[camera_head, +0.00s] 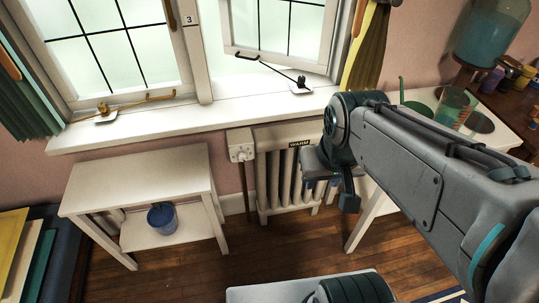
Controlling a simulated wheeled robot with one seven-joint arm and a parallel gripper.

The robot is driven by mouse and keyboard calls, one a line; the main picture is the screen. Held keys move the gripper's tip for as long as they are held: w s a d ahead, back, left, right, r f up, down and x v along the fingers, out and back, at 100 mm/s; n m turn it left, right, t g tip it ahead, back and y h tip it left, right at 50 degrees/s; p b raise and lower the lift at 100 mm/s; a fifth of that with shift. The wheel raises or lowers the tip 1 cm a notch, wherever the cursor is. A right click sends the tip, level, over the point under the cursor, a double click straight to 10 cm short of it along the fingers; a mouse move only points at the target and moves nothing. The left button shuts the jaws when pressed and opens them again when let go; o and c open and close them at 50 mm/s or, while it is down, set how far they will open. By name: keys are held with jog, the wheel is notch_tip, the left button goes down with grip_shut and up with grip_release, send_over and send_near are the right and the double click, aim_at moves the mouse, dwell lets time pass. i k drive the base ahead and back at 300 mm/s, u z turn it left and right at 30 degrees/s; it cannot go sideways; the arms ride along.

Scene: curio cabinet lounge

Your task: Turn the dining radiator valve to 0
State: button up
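A white column radiator (277,182) stands under the window, with a small dark "WARM" label (299,144) near its top. A white box with small round marks (241,144) sits at its upper left, above a dark vertical pipe. I cannot tell for sure whether this box is the valve, and no setting can be read on it. My arm reaches in from the right. My gripper (336,190) hangs in front of the radiator's right part and hides it, right of the box and apart from it. Its finger opening cannot be made out.
A white side table (140,172) with a blue pot (162,218) on its lower shelf stands left. A white table (418,97) with a glass and green items is right, partly behind my arm. The window sill (200,117) juts out above. Wooden floor (265,250) lies open before the radiator.

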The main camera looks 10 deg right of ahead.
aim_at(241, 157)
jog(key=u, duration=0.35)
jog(key=i, duration=1)
jog(key=u, duration=0.8)
jog(key=k, duration=0.95)
jog(key=z, duration=1.4)
